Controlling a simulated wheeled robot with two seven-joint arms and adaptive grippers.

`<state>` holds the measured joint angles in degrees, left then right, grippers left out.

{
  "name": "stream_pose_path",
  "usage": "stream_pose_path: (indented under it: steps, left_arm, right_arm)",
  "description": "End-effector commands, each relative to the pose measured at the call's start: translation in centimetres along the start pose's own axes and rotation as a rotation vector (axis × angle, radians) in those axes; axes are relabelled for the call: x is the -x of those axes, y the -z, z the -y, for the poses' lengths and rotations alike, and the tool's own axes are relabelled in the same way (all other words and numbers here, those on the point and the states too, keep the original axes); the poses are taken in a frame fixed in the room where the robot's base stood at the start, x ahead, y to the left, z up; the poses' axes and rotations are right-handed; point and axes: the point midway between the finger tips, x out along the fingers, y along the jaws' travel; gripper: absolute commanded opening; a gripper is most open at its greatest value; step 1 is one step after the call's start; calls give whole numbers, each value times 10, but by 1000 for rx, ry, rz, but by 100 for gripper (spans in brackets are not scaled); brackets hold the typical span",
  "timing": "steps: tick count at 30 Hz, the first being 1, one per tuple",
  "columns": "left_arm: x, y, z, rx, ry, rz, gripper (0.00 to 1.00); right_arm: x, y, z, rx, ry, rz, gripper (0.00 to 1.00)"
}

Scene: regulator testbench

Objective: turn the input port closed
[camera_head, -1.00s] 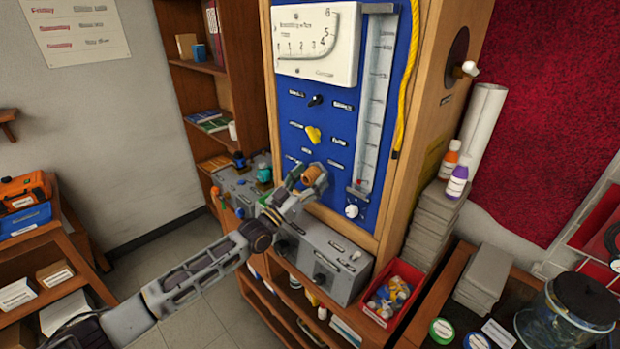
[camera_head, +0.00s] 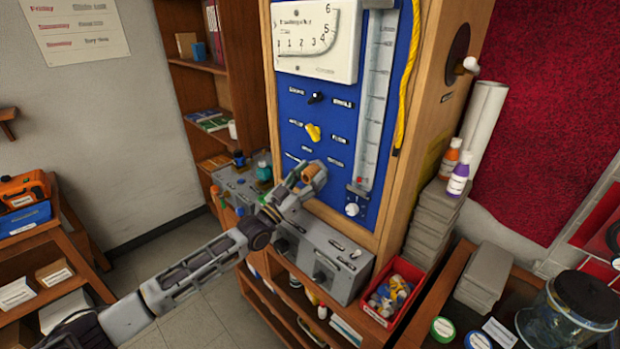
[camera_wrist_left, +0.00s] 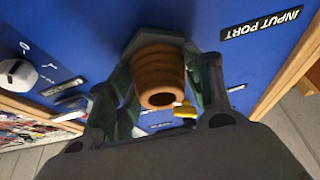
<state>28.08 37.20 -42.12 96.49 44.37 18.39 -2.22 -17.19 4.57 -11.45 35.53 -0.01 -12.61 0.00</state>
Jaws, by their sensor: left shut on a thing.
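The input port is an orange-brown ribbed knob (camera_wrist_left: 158,78) on the blue panel (camera_wrist_left: 190,20), beside the "INPUT PORT" label (camera_wrist_left: 262,23) in the left wrist view. My left gripper (camera_head: 307,176) is shut on this knob, with a green-grey finger on each side of it in the left wrist view (camera_wrist_left: 160,88). In the head view the knob (camera_head: 308,172) shows between the fingers, low on the panel, and the fingers hide part of it. My right gripper is in neither view.
A yellow knob (camera_head: 313,132) and a black knob (camera_head: 316,97) sit above on the panel. A white knob (camera_head: 352,209) is below the flow tube (camera_head: 375,110). Grey boxes (camera_head: 325,262) stand below the panel, with a red bin (camera_head: 393,292) to the right.

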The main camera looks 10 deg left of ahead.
Motion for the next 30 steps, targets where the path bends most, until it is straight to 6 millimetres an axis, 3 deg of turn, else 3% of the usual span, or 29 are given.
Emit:
stream_pose_path:
  steps: [18,30]
  left_arm:
    - [1,-2,0,-361,-149,0,27]
    - [0,0,1,-678,-281,1,27]
  right_arm:
    - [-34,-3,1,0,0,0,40]
    - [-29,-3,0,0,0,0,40]
